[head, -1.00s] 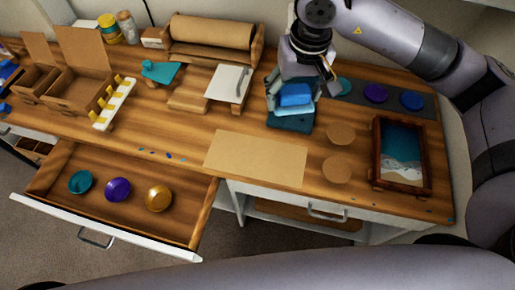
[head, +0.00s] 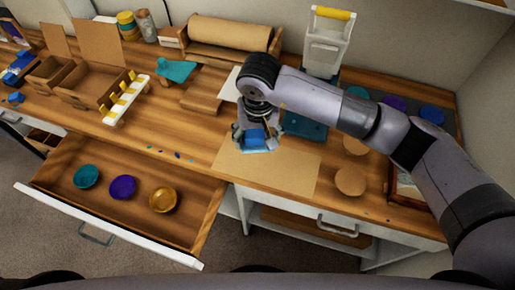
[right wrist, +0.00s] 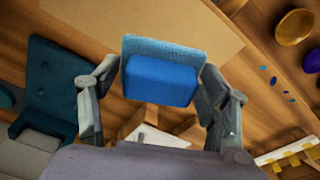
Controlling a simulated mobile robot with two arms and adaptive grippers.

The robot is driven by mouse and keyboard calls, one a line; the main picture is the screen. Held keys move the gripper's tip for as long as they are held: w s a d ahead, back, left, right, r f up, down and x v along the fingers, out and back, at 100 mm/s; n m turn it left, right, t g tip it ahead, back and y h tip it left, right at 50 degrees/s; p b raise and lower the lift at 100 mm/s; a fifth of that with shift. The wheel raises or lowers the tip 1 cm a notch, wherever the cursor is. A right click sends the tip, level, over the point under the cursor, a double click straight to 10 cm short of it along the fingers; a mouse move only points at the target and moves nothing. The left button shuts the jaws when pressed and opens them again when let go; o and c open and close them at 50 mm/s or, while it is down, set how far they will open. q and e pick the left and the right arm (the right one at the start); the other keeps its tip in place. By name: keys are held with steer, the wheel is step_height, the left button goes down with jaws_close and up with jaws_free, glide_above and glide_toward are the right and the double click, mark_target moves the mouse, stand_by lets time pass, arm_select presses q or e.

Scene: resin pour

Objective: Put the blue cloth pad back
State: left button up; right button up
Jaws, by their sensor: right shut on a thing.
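In the right wrist view the pad (right wrist: 162,78) sits between the two fingers, a bright blue block with a paler blue fabric face. The sheet also shows behind it (right wrist: 200,25). My right gripper is shut on the pad. Whether the pad touches the sheet is unclear. A dark teal stand (head: 306,126) is right of the gripper, partly behind my arm. My left gripper is out of view.
A white caddy with a yellow handle (head: 325,48) stands at the back. An open drawer (head: 105,215) holds teal, purple and gold bowls. Cardboard boxes (head: 100,85) and a paper roll (head: 230,36) are at the left and back. My arm partly covers the framed tray (head: 405,188).

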mark_target(257, 158)
step_height(257, 158, down, 8)
steer(key=shift+r+p, duration=0.25)
steer(key=shift+p, duration=0.3)
steer(key=shift+f, duration=0.1)
steer(key=shift+f+b, duration=0.2)
steer(key=shift+b, duration=0.1)
steer(key=o, duration=1.3)
steer(key=shift+r, duration=0.1)
steer(key=shift+r, duration=0.1)
